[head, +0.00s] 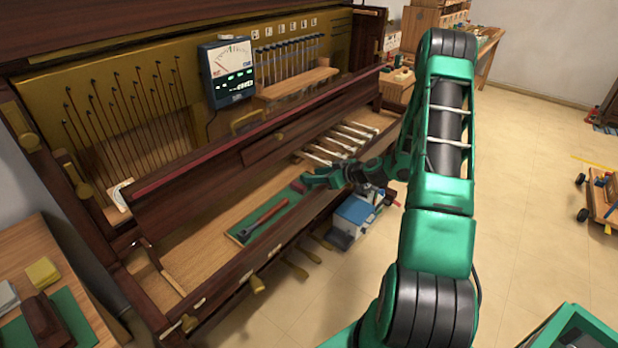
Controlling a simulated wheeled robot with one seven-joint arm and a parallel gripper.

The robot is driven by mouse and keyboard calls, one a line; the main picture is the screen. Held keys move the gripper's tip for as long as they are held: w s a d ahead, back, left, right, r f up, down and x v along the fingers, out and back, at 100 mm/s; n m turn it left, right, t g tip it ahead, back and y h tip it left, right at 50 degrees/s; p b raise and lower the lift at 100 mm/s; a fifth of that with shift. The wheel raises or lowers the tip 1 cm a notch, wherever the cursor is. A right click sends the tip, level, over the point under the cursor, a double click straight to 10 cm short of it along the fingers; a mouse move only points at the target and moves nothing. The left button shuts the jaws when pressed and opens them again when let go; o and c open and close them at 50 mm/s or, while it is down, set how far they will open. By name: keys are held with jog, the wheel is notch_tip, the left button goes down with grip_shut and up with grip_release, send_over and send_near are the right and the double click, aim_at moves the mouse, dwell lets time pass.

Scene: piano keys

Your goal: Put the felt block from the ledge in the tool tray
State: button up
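A small dark red block (298,186), which looks like the felt block, is at the far right end of a green-lined tray (243,238). The tray lies on the wooden key bed inside the open piano and holds a red-handled tool (264,218); it looks like the tool tray. My gripper (308,180) is low over the key bed, right beside the red block. Its fingers are small and seen from the side, so I cannot tell whether they touch the block or are open or shut.
A dark wooden rail (225,165) runs behind the tray, with a meter (229,72) above. The piano's front rail (235,285) is in front. A blue and grey box (352,215) stands below, beside the piano.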

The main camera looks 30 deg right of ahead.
jog(key=s+a+r+m+g+h, duration=0.1)
jog(key=s+a+r+m+g, duration=0.2)
jog(key=s+r, duration=0.4)
jog(key=s+a+r+m+g+h, duration=0.1)
jog(key=s+a+r+m+g, duration=0.2)
jog(key=s+r, duration=0.5)
jog(key=s+a+r+m+g+h, duration=0.2)
jog(key=s+r, duration=0.6)
jog(key=s, duration=2)
jog(key=shift+a+r+m+g, duration=0.25)
jog(key=shift+a+m+g, duration=0.2)
jog(key=shift+m+g, duration=1.05)
jog(key=shift+n, duration=0.3)
